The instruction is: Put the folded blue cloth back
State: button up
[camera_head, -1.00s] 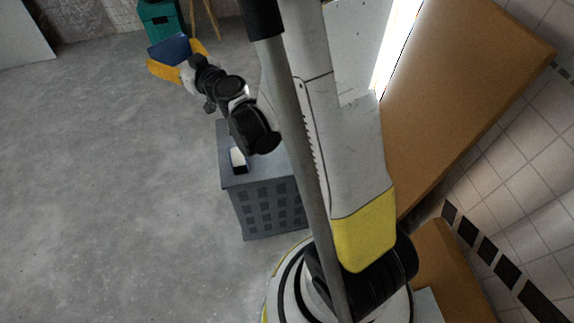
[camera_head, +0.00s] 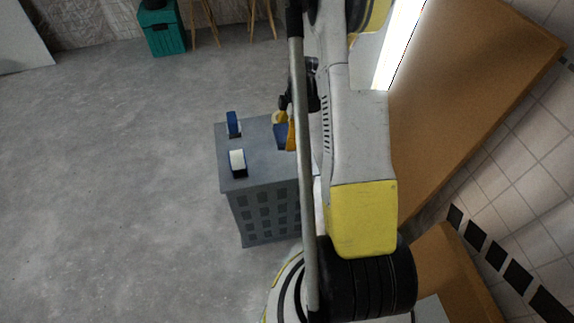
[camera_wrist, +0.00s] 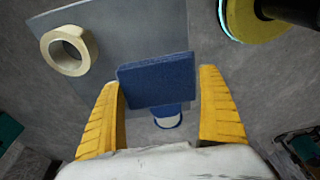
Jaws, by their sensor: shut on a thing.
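The folded blue cloth (camera_wrist: 157,80) is a flat blue slab between the yellow fingers of my gripper (camera_wrist: 160,77) in the wrist view. My gripper is shut on it. In the head view the cloth (camera_head: 281,136) shows as a small blue patch beside a yellow finger, over the right part of the grey crate's top (camera_head: 255,172). My arm hides much of my gripper there. I cannot tell whether the cloth touches the crate top.
A teal box (camera_head: 162,32) stands at the back. A large brown panel (camera_head: 460,100) leans at right. The left floor is clear.

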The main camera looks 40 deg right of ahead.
jog(key=s+d+f+g+h, duration=0.1)
jog(key=s+d+f, duration=0.15)
jog(key=s, duration=0.25)
jog(key=s+d+f+h, duration=0.1)
jog(key=s+d, duration=0.2)
jog(key=s, duration=0.3)
jog(key=b, duration=0.5)
send_over(287, 163)
notch_tip(287, 163, down, 6)
jog(key=shift+f, duration=0.25)
notch_tip(287, 163, down, 4)
jog(key=b, duration=0.2)
jog(key=shift+b, duration=0.3)
jog(key=o, duration=1)
jog(key=shift+c, duration=0.2)
